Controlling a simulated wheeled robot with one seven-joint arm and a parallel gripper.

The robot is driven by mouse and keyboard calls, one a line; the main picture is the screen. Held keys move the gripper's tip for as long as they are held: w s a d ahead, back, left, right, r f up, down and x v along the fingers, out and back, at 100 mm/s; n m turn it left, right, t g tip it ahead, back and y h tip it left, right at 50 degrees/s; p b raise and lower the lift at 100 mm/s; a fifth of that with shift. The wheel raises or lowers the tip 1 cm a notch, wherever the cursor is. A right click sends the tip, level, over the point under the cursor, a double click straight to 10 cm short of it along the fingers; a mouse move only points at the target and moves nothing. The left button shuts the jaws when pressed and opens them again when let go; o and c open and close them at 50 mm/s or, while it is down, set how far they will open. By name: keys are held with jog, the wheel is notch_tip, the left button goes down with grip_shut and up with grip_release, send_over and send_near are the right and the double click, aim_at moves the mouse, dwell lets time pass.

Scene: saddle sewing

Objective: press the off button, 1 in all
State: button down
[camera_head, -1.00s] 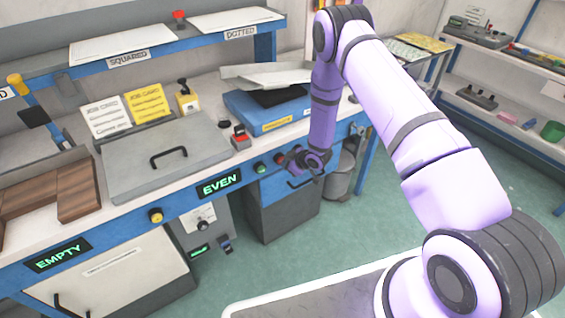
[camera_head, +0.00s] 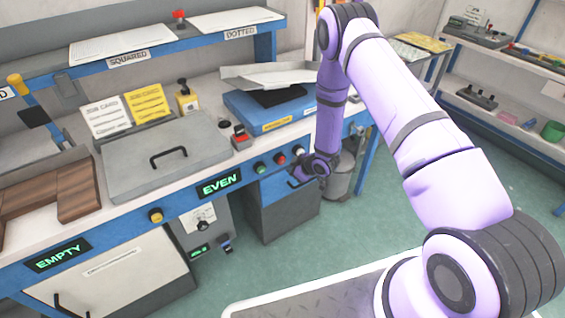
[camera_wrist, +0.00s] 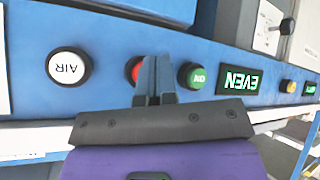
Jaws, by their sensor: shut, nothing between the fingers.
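The red button (camera_head: 279,160) sits on the blue front panel between a green button (camera_head: 259,167) and a white button (camera_head: 298,151). In the wrist view the red button (camera_wrist: 133,68) is partly covered by my fingers, and no lettering on it can be read. The green button there (camera_wrist: 191,75) reads ON upside down, and the white one (camera_wrist: 69,67) reads AIR upside down. My gripper (camera_head: 298,177) is shut and empty, in front of the panel near the white button in the head view. Its fingertips (camera_wrist: 155,62) appear between the red and green buttons in the wrist view.
A green EVEN display (camera_head: 219,184) and a yellow button (camera_head: 155,216) lie further left on the panel. A red-topped switch box (camera_head: 240,139) stands on the bench above. A grey bin (camera_head: 341,178) stands on the floor behind my gripper. The floor in front is clear.

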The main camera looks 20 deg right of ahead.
jog(key=shift+s+d, duration=0.25)
jog(key=shift+s, duration=0.6)
jog(key=shift+s+d, duration=0.25)
jog(key=shift+s, duration=0.55)
